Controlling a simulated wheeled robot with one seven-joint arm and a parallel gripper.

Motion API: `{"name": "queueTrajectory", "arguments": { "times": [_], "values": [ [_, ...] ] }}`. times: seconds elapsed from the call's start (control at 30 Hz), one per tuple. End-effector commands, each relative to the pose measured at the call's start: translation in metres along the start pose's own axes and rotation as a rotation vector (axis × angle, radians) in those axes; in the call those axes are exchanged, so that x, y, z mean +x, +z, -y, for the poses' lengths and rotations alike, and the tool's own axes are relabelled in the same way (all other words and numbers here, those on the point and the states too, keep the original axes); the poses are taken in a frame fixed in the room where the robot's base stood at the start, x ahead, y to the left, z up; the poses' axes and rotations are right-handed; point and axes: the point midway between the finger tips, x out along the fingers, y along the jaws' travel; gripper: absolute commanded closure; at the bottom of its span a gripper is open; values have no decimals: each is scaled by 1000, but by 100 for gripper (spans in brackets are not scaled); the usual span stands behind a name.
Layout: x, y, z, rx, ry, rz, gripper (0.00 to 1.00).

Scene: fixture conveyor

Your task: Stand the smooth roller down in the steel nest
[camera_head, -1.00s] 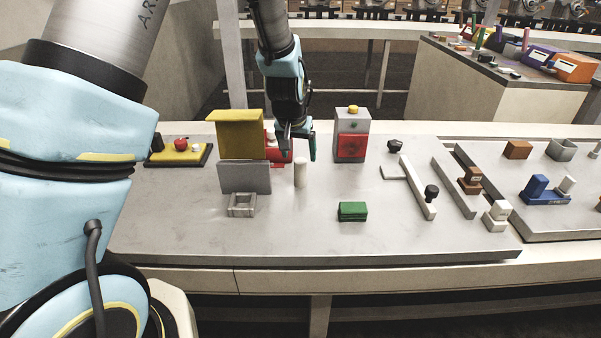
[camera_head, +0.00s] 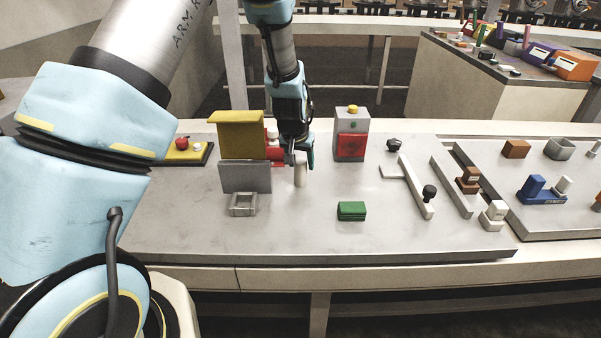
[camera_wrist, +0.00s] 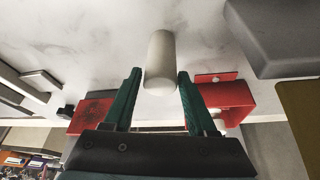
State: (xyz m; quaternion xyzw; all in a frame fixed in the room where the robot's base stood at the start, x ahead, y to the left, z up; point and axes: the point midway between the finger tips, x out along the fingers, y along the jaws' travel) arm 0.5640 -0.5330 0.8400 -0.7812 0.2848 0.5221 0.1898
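The smooth roller (camera_head: 300,177) is a plain pale cylinder standing upright on the grey plate, to the right of the grey upright panel. In the wrist view the roller (camera_wrist: 160,62) lies between the two green fingers, with gaps showing on both sides. My gripper (camera_head: 301,162) is open around the upper part of the roller; in the wrist view my gripper (camera_wrist: 158,82) does not appear to touch it. The steel nest (camera_head: 243,206) is a small square grey metal block with a recess, in front of the grey panel. Nothing shows in it.
The grey panel (camera_head: 245,177) and yellow hooded stand (camera_head: 240,122) rise behind the nest. A green block (camera_head: 352,211) lies front right. A grey box with a red front (camera_head: 351,140) stands behind right. The plate's front middle is clear.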

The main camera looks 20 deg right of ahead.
Motion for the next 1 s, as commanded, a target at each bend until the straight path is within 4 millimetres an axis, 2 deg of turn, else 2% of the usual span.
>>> {"name": "queueTrajectory", "arguments": {
  "times": [0.03, 0.5, 0.83, 1.0],
  "values": [
    [0, 0, 0, 0, 0, 0, 49],
    [0, 0, 0, 0, 0, 0, 100],
    [-1, -1, 0, 0, 0, -1, 100],
    [-16, -8, 0, 0, 0, -5, 100]
  ]
}}
